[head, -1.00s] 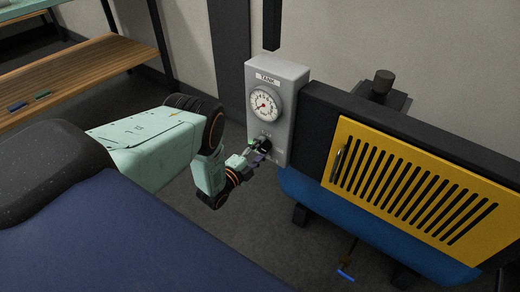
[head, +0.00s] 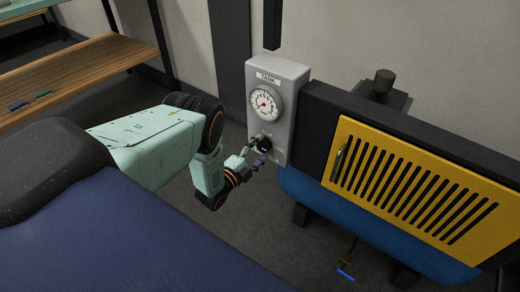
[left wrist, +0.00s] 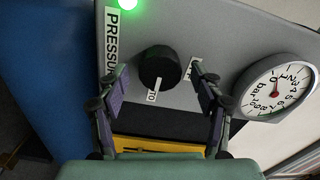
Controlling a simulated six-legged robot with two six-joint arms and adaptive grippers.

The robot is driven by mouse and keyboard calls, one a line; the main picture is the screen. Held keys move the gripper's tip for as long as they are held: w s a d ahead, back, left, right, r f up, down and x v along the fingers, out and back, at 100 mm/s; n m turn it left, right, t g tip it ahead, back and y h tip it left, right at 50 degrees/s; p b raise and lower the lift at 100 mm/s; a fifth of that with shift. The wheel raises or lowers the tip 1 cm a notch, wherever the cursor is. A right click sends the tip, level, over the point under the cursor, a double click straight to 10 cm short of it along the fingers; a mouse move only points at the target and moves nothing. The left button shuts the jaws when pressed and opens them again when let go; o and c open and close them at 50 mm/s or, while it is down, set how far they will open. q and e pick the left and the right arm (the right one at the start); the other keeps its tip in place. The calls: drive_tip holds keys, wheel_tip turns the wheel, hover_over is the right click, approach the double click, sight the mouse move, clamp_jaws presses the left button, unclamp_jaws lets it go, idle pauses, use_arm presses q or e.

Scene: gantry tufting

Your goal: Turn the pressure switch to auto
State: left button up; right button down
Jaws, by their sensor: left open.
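The pressure switch is a black round knob (left wrist: 160,66) on a grey box marked TANK (head: 291,74). In the left wrist view its white mark points toward the partly covered label ending in "TO" (left wrist: 151,98); an OFF label (left wrist: 193,69) is on the other side. A green lamp (left wrist: 128,3) is lit beside the PRESSURE label (left wrist: 112,40). My left gripper (left wrist: 160,75) is open, one finger on each side of the knob, with gaps visible. The left gripper also shows in the head view (head: 258,159), at the box's lower front. My right gripper is out of view.
A round gauge (head: 265,104) is above the knob. To the right are a yellow slotted panel (head: 405,190) and a blue tank (head: 375,235). A wooden shelf (head: 80,75) stands at the back left. Grey floor is open below the box.

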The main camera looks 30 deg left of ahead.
use_arm(q)
drive_tip(key=s, duration=1.1)
drive_tip(key=shift+s+a, duration=0.15)
drive_tip(key=shift+a, duration=0.3)
